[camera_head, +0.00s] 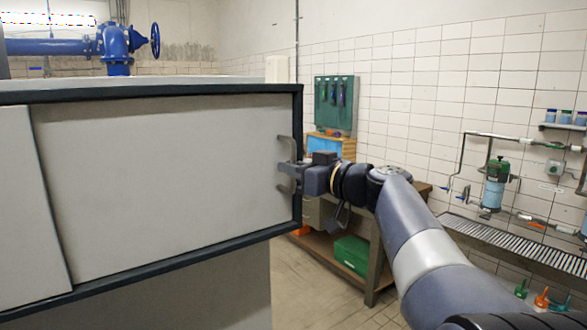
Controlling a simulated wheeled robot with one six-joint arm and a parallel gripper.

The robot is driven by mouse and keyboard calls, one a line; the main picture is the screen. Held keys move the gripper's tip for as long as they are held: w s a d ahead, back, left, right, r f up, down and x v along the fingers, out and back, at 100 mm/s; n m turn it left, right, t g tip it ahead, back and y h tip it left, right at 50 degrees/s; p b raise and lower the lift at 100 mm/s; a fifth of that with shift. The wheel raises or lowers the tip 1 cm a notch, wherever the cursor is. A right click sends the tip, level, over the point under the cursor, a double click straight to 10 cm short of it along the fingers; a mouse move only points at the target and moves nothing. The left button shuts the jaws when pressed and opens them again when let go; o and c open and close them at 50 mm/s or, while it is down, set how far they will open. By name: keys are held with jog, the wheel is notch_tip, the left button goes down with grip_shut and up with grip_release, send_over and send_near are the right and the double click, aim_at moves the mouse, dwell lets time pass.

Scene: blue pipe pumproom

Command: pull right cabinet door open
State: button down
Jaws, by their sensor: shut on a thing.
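The right cabinet door (160,180) is a pale grey panel inside a dark frame on the left of the head view. It looks flush with the frame. Its grey bar handle (286,150) stands upright near the door's right edge. My gripper (290,170) reaches in from the right and is shut on the handle at its middle. The handle's ends show above and below the jaws. The fingertips are small and partly merge with the handle. My arm crosses the lower right of the view.
Another pale panel (28,210) is at the far left. Behind my arm stand a workbench (375,265) with a green box (352,253) and a green tool board (334,104) on the tiled wall. A metal grating (515,243) and pipes are at right. Some floor between is clear.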

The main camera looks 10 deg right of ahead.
jog(key=shift+s+a+f+b, duration=0.15)
jog(key=shift+s+a+b, duration=0.05)
jog(key=shift+a+b, duration=0.3)
jog(key=b, duration=0.5)
send_near(169, 182)
jog(key=w, duration=0.2)
jog(key=w+a, duration=0.1)
jog(key=w, duration=0.1)
jog(key=shift+w+a, duration=0.1)
jog(key=shift+w, duration=0.15)
jog(key=shift+s+a+p, duration=0.3)
jog(key=shift+a+p, duration=0.15)
jog(key=shift+a, duration=0.3)
jog(key=c, duration=1.6)
grip_release()
jog(key=b+v, duration=0.3)
jog(key=v, duration=0.7)
jog(key=shift+s+d+f, duration=0.1)
jog(key=shift+s+d, duration=0.1)
jog(key=shift+s, duration=0.15)
jog(key=shift+w, duration=0.1)
